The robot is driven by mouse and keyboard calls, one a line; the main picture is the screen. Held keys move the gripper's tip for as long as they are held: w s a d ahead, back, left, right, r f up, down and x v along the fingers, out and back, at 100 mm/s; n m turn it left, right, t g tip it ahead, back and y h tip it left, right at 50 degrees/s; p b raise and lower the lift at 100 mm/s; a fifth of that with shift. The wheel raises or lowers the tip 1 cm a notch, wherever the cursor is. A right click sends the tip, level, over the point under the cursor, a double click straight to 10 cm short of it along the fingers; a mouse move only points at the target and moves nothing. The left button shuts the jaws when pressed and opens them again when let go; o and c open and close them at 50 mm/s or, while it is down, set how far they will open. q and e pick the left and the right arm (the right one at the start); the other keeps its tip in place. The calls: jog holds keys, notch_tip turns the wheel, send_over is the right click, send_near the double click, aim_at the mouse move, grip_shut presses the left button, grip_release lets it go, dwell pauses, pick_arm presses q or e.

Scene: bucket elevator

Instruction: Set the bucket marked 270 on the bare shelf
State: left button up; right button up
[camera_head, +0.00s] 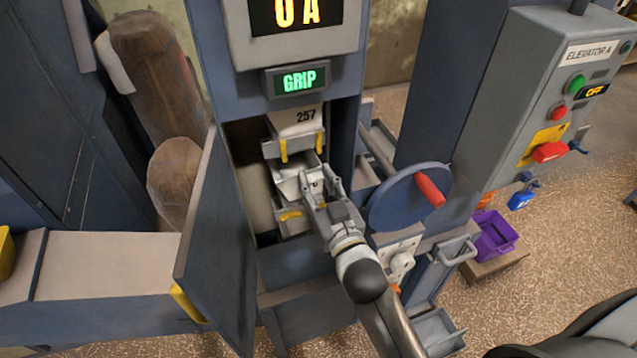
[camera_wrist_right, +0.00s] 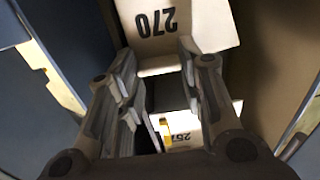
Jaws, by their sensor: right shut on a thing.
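The bucket marked 270 (camera_wrist_right: 178,28) fills the top of the right wrist view, its number showing upside down. In the head view it is the pale bucket (camera_head: 289,183) inside the open cabinet, partly hidden by my gripper. My right gripper (camera_head: 318,188) reaches into the cabinet and is shut on this bucket; the exact contact is hard to see. I cannot pick out a bare shelf with certainty. My left gripper is not in view.
The cabinet door (camera_head: 222,240) stands open on the left. A blue handwheel (camera_head: 405,198) with a red handle is close right of my gripper. The panel (camera_head: 545,100) reads ELEVATOR A, OFF. A green GRIP sign (camera_head: 299,80) is lit. A purple crate (camera_head: 492,236) stands at right.

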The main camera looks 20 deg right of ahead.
jog(key=shift+w+d+f+b, duration=0.1)
jog(key=shift+f+b, duration=0.25)
jog(key=shift+f, duration=0.15)
jog(key=o, duration=0.8)
jog(key=shift+o, duration=1.3)
jog(key=shift+w, duration=0.15)
jog(key=shift+o, duration=0.4)
jog(key=shift+w+f, duration=0.25)
jog(key=shift+w, duration=0.05)
jog(key=shift+s, duration=0.1)
